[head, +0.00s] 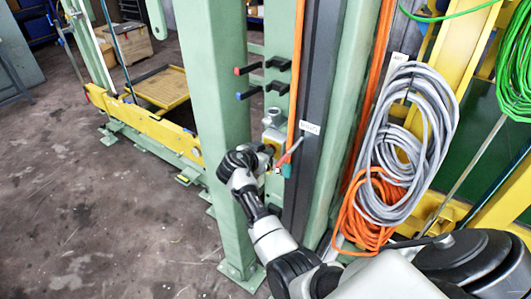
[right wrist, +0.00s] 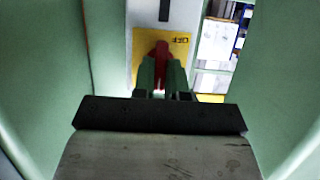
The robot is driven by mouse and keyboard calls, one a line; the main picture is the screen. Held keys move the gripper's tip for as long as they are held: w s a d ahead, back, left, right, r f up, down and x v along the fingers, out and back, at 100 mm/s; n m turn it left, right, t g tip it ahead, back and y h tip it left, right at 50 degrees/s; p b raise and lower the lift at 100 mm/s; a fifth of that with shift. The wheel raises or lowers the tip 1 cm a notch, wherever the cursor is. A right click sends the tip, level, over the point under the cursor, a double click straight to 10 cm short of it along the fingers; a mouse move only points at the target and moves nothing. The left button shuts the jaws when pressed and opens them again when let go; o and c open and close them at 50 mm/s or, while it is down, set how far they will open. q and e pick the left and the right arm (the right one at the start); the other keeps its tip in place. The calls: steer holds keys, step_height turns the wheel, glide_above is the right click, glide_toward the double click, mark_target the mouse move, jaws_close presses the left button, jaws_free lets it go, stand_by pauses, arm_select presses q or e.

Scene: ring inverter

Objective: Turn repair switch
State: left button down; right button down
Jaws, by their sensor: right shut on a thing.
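The repair switch is a small grey box with a yellow plate (right wrist: 178,45) and a red knob (right wrist: 160,52). In the head view the switch box (head: 272,136) is mounted on the green frame, partly hidden by my right arm. My right gripper (right wrist: 162,76) has its green-tipped fingers shut on the red knob in the right wrist view. The knob stands roughly upright there, and its lower part is hidden between the fingers. My left gripper is not in view.
Green posts (head: 215,100) stand close on both sides of the switch. Black hooks (head: 277,63) stick out above it. Coiled grey cable (head: 447,115) and orange cable (head: 352,222) hang to the right. The floor (head: 90,215) at left is clear.

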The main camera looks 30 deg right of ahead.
steer(key=shift+w+a+f+n+g+h+b, duration=0.15)
steer(key=shift+n+g+h+b, duration=0.75)
steer(key=shift+n+b, duration=1.05)
steer(key=shift+w+d+f+n+g+h+b, duration=0.15)
steer(key=shift+n+g+h+b, duration=1)
steer(key=shift+n, duration=1.3)
steer(key=shift+w+a+f+n+g+h+b, duration=0.15)
steer(key=shift+n+g+h+b, duration=0.5)
steer(key=shift+n+b, duration=1.4)
steer(key=shift+n, duration=0.35)
steer(key=c, duration=1.2)
jaws_free()
steer(key=shift+o, duration=0.2)
